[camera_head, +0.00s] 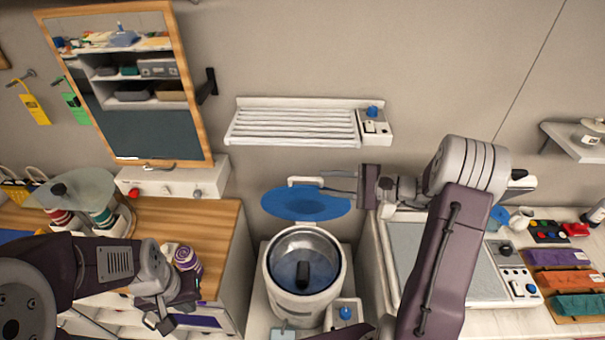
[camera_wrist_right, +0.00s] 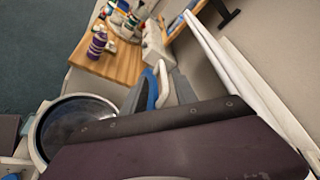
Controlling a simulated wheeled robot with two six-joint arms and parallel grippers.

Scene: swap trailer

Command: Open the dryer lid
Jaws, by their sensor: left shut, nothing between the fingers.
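The dryer (camera_head: 303,310) is a white round tub with a metal rim and a dark piece inside. It also shows in the right wrist view (camera_wrist_right: 38,135). Its blue round lid (camera_head: 305,207) is raised behind the tub, so the mouth is uncovered. The lid's white handle (camera_head: 304,181) is on its upper side; lid (camera_wrist_right: 152,90) and handle (camera_wrist_right: 163,78) also show in the right wrist view. My right gripper (camera_head: 328,181) is at the right end of the handle, its fingers apart; contact is unclear. My left gripper (camera_head: 155,322) is shut and empty, left of the dryer.
A small control with a blue knob (camera_head: 345,313) is at the tub's front right. A white slatted rack (camera_head: 290,125) is on the wall behind. A wooden counter (camera_head: 215,235) with a purple-and-white bottle (camera_head: 187,258) lies left; a grey-topped unit (camera_head: 410,245) stands right.

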